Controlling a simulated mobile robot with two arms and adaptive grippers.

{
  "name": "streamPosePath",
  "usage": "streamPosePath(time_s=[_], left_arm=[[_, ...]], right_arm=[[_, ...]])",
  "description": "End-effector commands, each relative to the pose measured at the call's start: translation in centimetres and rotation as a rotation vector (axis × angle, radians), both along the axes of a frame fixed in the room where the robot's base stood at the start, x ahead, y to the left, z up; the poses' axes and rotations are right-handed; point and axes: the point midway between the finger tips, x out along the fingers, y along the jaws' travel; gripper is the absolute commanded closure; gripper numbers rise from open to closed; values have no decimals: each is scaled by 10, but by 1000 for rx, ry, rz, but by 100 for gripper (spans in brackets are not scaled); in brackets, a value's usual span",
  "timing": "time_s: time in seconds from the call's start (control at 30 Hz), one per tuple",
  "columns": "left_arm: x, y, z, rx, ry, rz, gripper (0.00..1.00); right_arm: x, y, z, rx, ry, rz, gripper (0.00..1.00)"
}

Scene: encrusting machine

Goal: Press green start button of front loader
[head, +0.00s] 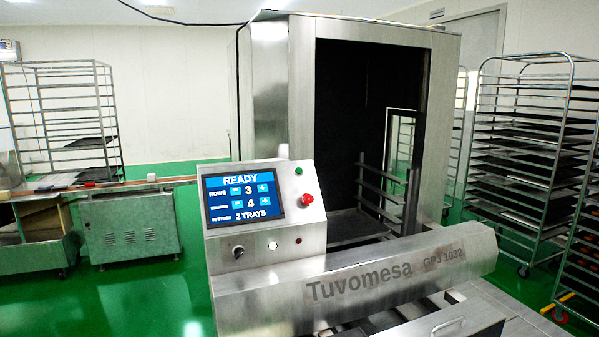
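The front loader is the steel machine (270,295) marked "Tuvomesa" in the middle of the head view. Its slanted control panel (220,258) faces me. The small green button (298,170) sits at the panel's upper right. A larger red button (307,199) is just below it. The screen (242,197) reads READY, with ROWS 3, a second row at 4, and 2 TRAYS in stock. A dark knob (239,253) is at the panel's lower left. Neither of my grippers is in view.
A tall steel cabinet (270,90) with a dark open front stands behind the panel. Tray racks stand at the right (530,140) and back left (62,110). A low steel unit (130,230) is at the left. Green floor (150,300) is clear at front left.

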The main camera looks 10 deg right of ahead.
Motion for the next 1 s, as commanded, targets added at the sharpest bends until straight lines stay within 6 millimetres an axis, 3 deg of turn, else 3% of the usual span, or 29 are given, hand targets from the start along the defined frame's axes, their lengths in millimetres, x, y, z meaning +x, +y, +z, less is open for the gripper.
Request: streamPosePath(time_s=[0.03, 0.37, 1.0], left_arm=[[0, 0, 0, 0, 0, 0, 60], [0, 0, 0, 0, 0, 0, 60], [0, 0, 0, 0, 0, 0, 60]], right_arm=[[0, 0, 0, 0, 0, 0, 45], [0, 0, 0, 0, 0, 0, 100], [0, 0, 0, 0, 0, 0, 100]])
